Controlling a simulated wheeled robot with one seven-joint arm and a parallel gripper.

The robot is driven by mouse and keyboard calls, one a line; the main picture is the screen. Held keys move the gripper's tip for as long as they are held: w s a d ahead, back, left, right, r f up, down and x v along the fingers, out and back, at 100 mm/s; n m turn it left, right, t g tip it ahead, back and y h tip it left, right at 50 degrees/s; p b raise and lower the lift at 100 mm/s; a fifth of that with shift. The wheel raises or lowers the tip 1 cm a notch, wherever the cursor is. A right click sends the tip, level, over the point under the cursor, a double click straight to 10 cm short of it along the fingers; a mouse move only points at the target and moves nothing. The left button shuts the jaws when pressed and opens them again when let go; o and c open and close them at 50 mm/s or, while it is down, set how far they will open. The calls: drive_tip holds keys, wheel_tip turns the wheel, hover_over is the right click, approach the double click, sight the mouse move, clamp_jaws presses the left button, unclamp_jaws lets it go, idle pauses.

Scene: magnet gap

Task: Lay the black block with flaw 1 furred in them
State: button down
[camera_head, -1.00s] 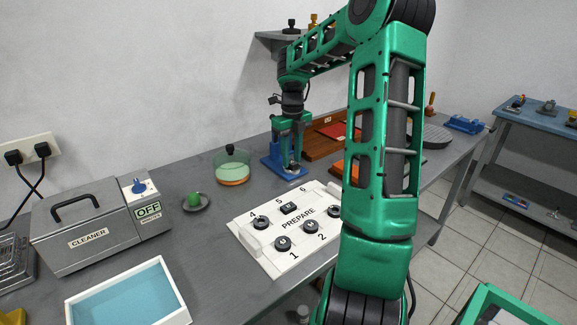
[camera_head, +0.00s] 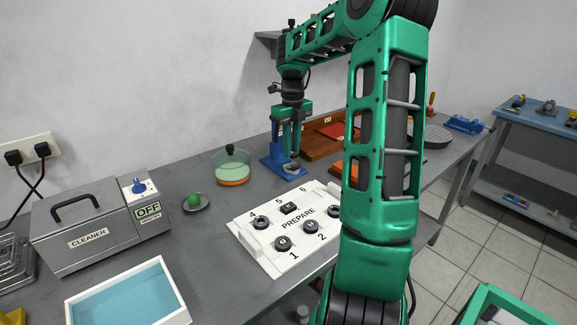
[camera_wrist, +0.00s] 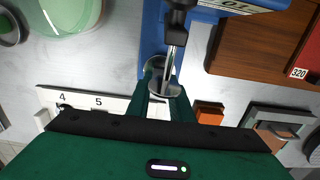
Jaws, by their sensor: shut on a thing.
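The white PREPARE board (camera_head: 252,241) lies on the bench with black round blocks on several numbered places. One block (camera_head: 283,243) is by 1, one (camera_head: 311,227) by 2, one (camera_head: 261,222) by 4. A darker block (camera_head: 290,208) is by 5. My forearm partly hides another block (camera_head: 334,211). Which block carries a flaw is too small to tell. My gripper (camera_head: 288,154) points down over the blue stand (camera_head: 272,166). In the wrist view my gripper (camera_wrist: 165,96) is shut around a small grey thing, mostly hidden, by the stand's black-and-metal rod (camera_wrist: 177,35).
A clear lidded dish (camera_head: 232,168) and a green ball on a small plate (camera_head: 194,202) are left of the stand. The CLEANER box (camera_head: 95,225) and a tray of blue liquid (camera_head: 130,298) are farther left. A wooden board (camera_head: 318,145) lies right of the stand.

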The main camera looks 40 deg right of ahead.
drive_tip(key=shift+r, duration=0.7)
hover_over(311, 196)
drive_tip(key=shift+w+d+f, duration=0.15)
drive_tip(key=shift+w+f, duration=0.05)
drive_tip(key=shift+f, duration=0.4)
drive_tip(key=shift+s+a+f, duration=0.1)
drive_tip(key=shift+s+a, duration=0.1)
drive_tip(key=shift+s, duration=0.15)
drive_tip(key=shift+f, duration=2.8)
drive_tip(key=shift+f, duration=0.15)
